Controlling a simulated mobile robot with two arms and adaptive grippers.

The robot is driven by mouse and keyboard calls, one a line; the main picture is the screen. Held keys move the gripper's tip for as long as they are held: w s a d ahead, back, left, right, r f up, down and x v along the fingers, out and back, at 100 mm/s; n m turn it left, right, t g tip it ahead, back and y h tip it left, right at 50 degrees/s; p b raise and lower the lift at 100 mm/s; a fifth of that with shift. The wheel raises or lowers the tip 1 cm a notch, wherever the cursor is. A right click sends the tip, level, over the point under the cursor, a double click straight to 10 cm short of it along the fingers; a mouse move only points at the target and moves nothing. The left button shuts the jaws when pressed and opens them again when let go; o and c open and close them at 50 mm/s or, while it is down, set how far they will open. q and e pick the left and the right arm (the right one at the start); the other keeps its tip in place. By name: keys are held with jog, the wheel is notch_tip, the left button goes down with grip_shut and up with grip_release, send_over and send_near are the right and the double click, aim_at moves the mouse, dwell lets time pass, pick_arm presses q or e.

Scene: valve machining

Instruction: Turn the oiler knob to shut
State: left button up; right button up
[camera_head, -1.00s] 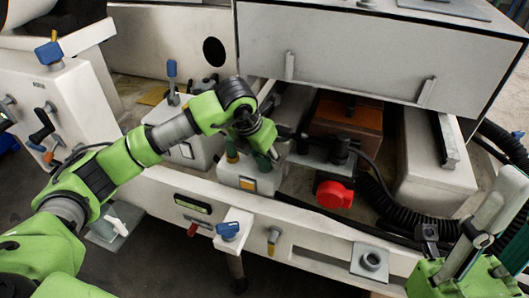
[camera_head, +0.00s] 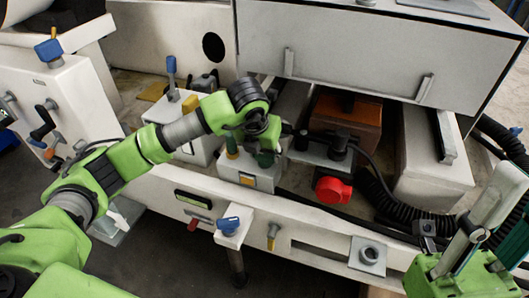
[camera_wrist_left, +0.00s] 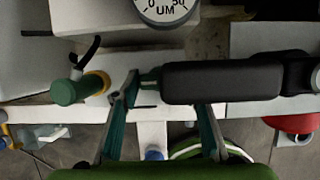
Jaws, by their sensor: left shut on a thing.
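A white box (camera_head: 262,183) in the machine's recess carries a green knob with a yellow collar (camera_head: 232,149); in the left wrist view this knob (camera_wrist_left: 75,91) stands left of the fingers, apart from them. My left gripper (camera_head: 264,155) is just right of it, above the box. In the left wrist view, my left gripper (camera_wrist_left: 165,108) is shut on a black-handled knob (camera_wrist_left: 220,81) with a green end. The handle lies across the fingers and hides the right fingertip, so exact contact is unclear. My right gripper (camera_head: 491,228) is open, apart from the machine, at the right.
A red round knob (camera_head: 333,192) and black fittings (camera_head: 338,148) stand right of the box. A white housing (camera_head: 380,55) overhangs behind. A blue knob (camera_head: 229,226) sticks out on the front bracket. A black ribbed hose (camera_head: 400,215) runs at the right.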

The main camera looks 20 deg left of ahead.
pick_arm(q)
jog(key=o, duration=1.1)
jog(key=v, duration=1.2)
